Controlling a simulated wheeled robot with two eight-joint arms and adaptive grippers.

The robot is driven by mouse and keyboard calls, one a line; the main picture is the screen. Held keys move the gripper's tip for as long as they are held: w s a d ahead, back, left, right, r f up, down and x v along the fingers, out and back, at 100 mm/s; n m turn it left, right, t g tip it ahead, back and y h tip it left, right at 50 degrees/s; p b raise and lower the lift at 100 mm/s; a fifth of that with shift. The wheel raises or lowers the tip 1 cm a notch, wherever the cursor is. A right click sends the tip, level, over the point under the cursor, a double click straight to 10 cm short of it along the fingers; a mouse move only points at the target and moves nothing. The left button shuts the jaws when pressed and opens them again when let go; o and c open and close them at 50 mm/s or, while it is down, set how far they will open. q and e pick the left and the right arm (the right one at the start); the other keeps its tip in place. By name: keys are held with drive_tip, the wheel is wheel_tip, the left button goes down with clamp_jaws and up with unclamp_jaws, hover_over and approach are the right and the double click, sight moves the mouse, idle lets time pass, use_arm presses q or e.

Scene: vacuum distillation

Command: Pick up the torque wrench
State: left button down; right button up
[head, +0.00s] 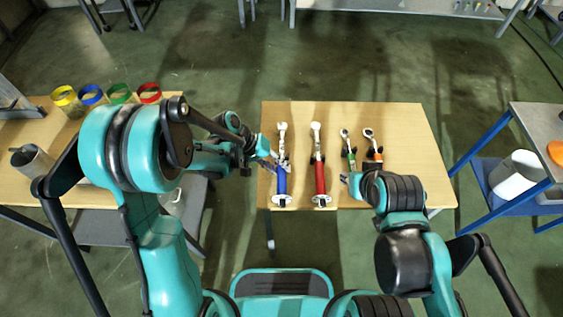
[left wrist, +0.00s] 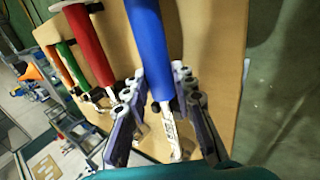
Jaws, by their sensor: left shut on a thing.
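Several wrenches lie side by side on the wooden table (head: 400,143). The leftmost has a blue handle (head: 281,180) and a metal head pointing away from me; the blue handle also shows in the left wrist view (left wrist: 147,38). Beside it is a red-handled wrench (head: 320,177), then smaller green (head: 351,158) and orange (head: 376,154) ones. My left gripper (head: 272,164) is shut on the blue-handled wrench, its fingers on either side of the handle in the left wrist view (left wrist: 156,84). My right gripper (head: 348,178) is near the green wrench, its fingers mostly hidden by its arm.
A wooden bench at the left holds yellow (head: 66,97), blue (head: 93,95), green (head: 120,93) and red (head: 149,92) rimmed containers. A blue-framed cart (head: 489,133) with a white container (head: 517,175) stands at the right. The table's right part is clear.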

use_arm(q)
drive_tip(key=shift+r, duration=0.1)
drive_tip(key=shift+r+p, duration=0.3)
drive_tip(key=shift+r, duration=0.15)
drive_tip(key=r, duration=0.1)
drive_tip(key=r+p, duration=0.2)
drive_tip(key=shift+s+d+r, duration=0.1)
drive_tip(key=shift+d+r, duration=0.15)
drive_tip(key=s+d+r+p, duration=0.3)
drive_tip(key=s+d+r, duration=0.2)
drive_tip(key=d, duration=0.5)
drive_tip(key=shift+r, duration=0.7)
drive_tip(key=shift+s, duration=0.1)
drive_tip(key=c, duration=1.9)
unclamp_jaws()
clamp_jaws()
